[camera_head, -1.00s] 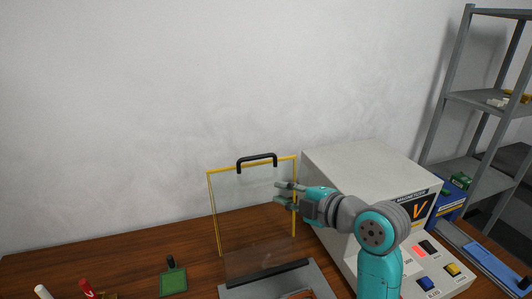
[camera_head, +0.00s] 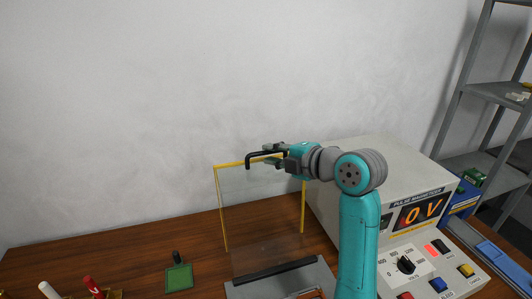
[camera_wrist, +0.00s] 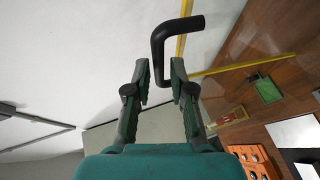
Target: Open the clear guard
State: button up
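The clear guard (camera_head: 262,215) is an upright see-through panel with a yellow frame, behind a dark-edged grey plate in the head view. Its black handle (camera_head: 250,156) is on the top edge, partly hidden by my gripper (camera_head: 271,154), which is at the handle's right end.
The magnetizer box (camera_head: 380,155) stands right of the guard, with a display reading 0 V and a knob (camera_head: 405,264). A green square piece (camera_head: 179,277) and a red-handled tool (camera_head: 92,285) lie on the wooden table at left. A grey shelf (camera_head: 490,90) stands at right.

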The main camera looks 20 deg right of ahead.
jog(key=shift+x, duration=1.4)
grip_shut()
